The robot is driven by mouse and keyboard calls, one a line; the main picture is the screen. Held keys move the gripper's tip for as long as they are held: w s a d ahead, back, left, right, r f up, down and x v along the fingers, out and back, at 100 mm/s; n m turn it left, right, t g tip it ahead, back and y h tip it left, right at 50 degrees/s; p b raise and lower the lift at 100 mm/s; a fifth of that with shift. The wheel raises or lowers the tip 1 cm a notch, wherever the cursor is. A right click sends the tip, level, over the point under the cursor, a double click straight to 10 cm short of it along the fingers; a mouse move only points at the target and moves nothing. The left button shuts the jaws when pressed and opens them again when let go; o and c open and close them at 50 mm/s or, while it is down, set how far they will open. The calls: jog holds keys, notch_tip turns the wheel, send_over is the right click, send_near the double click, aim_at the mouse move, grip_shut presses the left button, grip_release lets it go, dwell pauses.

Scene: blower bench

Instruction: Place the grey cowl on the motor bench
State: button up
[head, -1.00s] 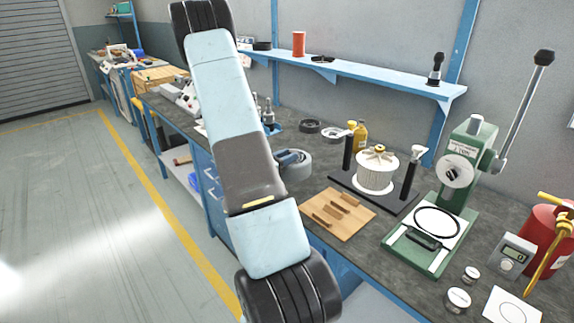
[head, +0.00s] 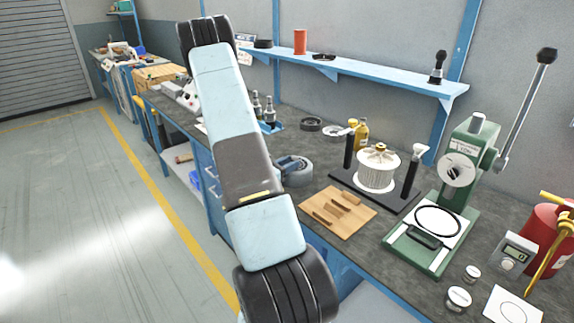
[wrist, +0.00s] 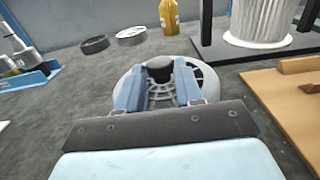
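The grey cowl (wrist: 122,88) is a round piece with a slotted grille and a dark central knob. In the wrist view, the two blue fingers of my gripper (wrist: 160,84) stand on either side of the knob and appear closed on it. In the head view, the cowl (head: 302,175) shows just right of my arm, over the dark bench top (head: 395,275); my gripper (head: 289,166) is partly hidden by the arm. I cannot tell whether the cowl's underside touches the bench.
Right of the cowl are a wooden board (head: 345,225) and a black stand (head: 360,192) with a white ribbed cylinder (head: 376,172). Dark and grey rings (head: 311,124), a yellow bottle (head: 360,135) and a blue tray (wrist: 28,80) lie behind. A green press (head: 468,150) stands farther right.

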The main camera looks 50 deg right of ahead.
jog(key=o, duration=0.4)
jog(key=shift+c, duration=0.2)
jog(key=shift+r, duration=0.1)
jog(key=w+a, duration=0.1)
jog(key=a, duration=1.1)
jog(key=s+a+r+m+g+y, duration=0.25)
jog(key=a+r+m, duration=0.2)
jog(key=r, duration=0.25)
jog(key=s+a+r+m+g+y, duration=0.1)
jog(key=s+a+r+m+y, duration=0.3)
jog(key=r+m, duration=0.25)
jog(key=s+a+r+m+t+y, duration=0.2)
jog(key=s+a+r+t+y, duration=0.1)
jog(key=a+r, duration=0.2)
jog(key=s+a+r+m+t+y, duration=0.2)
jog(key=s+a+r+t+y, duration=0.1)
jog(key=a, duration=0.7)
jog(key=s+a+r+m+t+y, duration=0.1)
jog(key=s+a+r+t+y, duration=0.2)
jog(key=a+r+t+y, duration=0.2)
jog(key=a+r, duration=0.3)
jog(key=shift+s+m, duration=0.15)
jog(key=shift+m, duration=0.25)
jog(key=shift+a+y, duration=0.1)
jog(key=shift+y, duration=0.15)
